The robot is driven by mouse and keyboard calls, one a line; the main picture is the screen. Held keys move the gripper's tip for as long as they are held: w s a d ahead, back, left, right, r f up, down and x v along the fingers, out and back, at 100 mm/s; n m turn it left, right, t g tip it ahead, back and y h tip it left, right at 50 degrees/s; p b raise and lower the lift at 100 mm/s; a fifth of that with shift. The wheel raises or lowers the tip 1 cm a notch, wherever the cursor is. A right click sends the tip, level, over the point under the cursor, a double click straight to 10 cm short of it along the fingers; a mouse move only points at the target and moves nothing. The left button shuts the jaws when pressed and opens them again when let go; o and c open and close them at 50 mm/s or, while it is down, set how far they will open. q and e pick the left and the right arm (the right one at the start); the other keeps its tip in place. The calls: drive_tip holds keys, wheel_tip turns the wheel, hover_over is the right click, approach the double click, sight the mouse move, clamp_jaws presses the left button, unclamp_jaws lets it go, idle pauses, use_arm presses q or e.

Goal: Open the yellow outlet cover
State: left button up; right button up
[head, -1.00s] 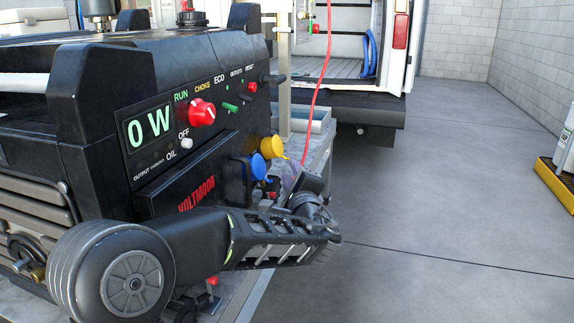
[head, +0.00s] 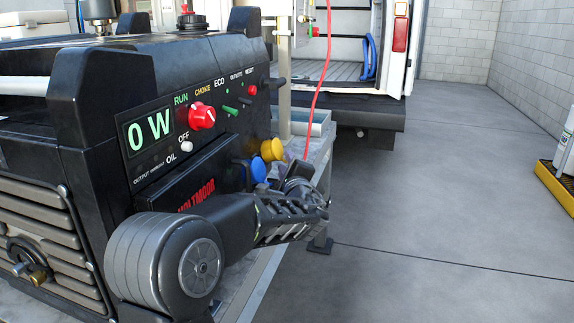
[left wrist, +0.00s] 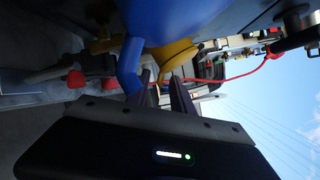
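The yellow outlet cover (head: 271,149) is a round cap on the side panel of the black generator (head: 212,52), to the right of and slightly above a blue cover. In the left wrist view the yellow cover (left wrist: 178,58) lies just beyond the fingertips. My left gripper (head: 297,174) is just right of and below the yellow cover in the head view. The left wrist view shows its two dark fingers (left wrist: 162,88) apart with nothing held between them. Whether a finger touches the cover cannot be told. My right gripper is not in view.
The blue cover (head: 257,172) sits close beside the yellow one, and its blue tab (left wrist: 131,65) is near the fingers. A red cable (head: 313,100) hangs behind the gripper. A red knob (head: 202,115) sticks out of the panel. Open floor (head: 430,220) lies to the right.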

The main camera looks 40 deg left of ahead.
use_arm(q)
drive_tip(key=c, duration=0.6)
clamp_jaws()
drive_tip(key=shift+s+a+f, duration=0.1)
idle(0.6)
